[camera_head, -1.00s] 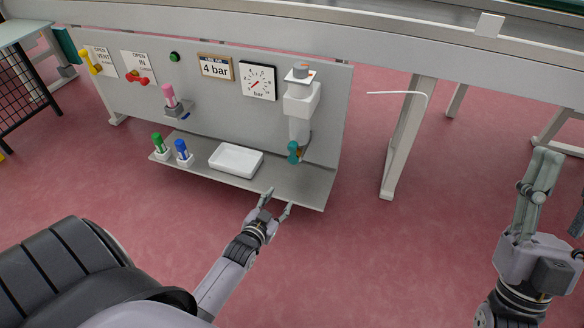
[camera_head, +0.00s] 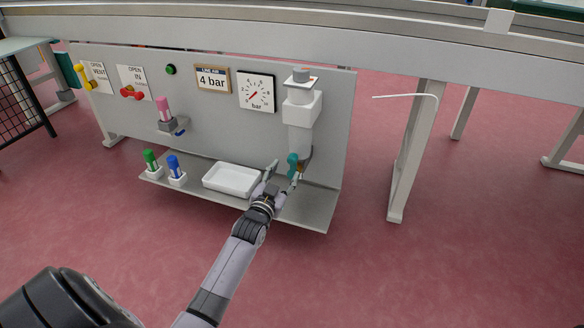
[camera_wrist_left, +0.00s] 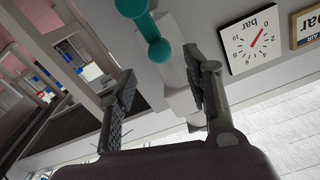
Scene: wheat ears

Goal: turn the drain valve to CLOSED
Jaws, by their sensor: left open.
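The drain valve has a teal handle (camera_head: 293,164) at the bottom of the white filter unit (camera_head: 301,108) on the grey panel. My left gripper (camera_head: 284,173) is open and empty, with its fingertips just below and beside the handle. In the left wrist view, which is turned over, the teal handle (camera_wrist_left: 151,32) shows two rounded ends beyond the open fingers (camera_wrist_left: 160,82). One rounded end lies roughly between the fingertip directions; I see no grip on it. Any contact is hard to tell. Part of the valve body is hidden. My right gripper is out of view.
A white tray (camera_head: 231,180) lies on the shelf (camera_head: 310,208), left of my gripper. Green (camera_head: 151,162) and blue (camera_head: 174,168) capped items stand further left. A pressure gauge (camera_head: 256,93) and a 4 bar sign (camera_head: 212,79) are above. A table leg (camera_head: 412,150) stands right.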

